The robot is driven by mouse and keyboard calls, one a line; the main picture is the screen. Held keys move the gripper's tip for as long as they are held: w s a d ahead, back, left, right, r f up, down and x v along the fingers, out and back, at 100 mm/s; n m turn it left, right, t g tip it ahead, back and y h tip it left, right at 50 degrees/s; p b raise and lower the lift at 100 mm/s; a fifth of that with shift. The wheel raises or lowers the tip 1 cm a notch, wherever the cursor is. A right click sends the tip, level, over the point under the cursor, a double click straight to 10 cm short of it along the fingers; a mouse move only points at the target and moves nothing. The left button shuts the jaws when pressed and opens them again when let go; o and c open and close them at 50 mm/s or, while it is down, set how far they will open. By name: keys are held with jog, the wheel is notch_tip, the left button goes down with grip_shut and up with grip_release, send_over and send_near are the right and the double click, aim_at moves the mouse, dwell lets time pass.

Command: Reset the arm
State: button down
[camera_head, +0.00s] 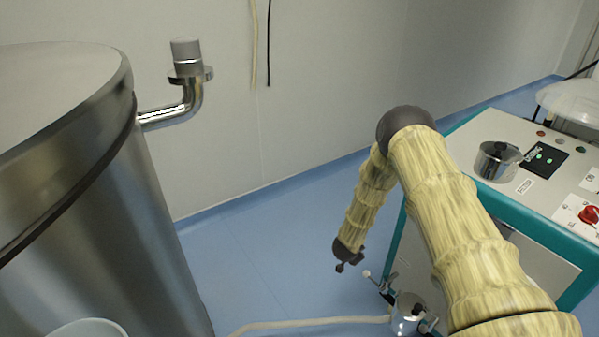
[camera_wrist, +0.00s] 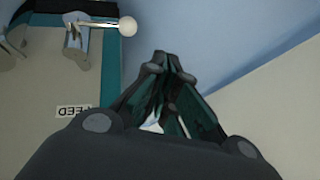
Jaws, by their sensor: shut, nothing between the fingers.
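My gripper (camera_wrist: 167,62) shows in the wrist view, with its dark fingers drawn together and nothing between them. In the head view my yellowish, wood-textured arm (camera_head: 445,215) rises from the lower right to a dark elbow, then bends down to a dark end at the middle. The end hangs in front of the machine's left side, over the blue floor.
A teal-and-white machine (camera_head: 485,128) with a metal pot (camera_head: 496,161) and red knob (camera_head: 590,214) stands right. A white-knobbed lever (camera_wrist: 127,26) is left of my fingers in the wrist view. A large steel tank (camera_head: 150,230) stands left. Blue floor (camera_head: 270,235) lies between.

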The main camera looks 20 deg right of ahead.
jog(key=s+a+r+n+g+y+p, duration=0.1)
jog(key=s+a+r+n+p, duration=0.2)
jog(key=s, duration=1.3)
jog(key=s+a+r+n+g+y+p, duration=0.2)
jog(key=s+a+r+n+p, duration=0.2)
jog(key=s+a, duration=0.6)
jog(key=s+a+r+n+g+y+p, duration=0.2)
jog(key=s+a+r+n, duration=0.4)
jog(key=s, duration=1.6)
jog(key=shift+s+a+r+n+p, duration=0.2)
jog(key=shift+a+r+n+p, duration=0.15)
jog(key=shift+n+p, duration=0.55)
jog(key=shift+f, duration=0.1)
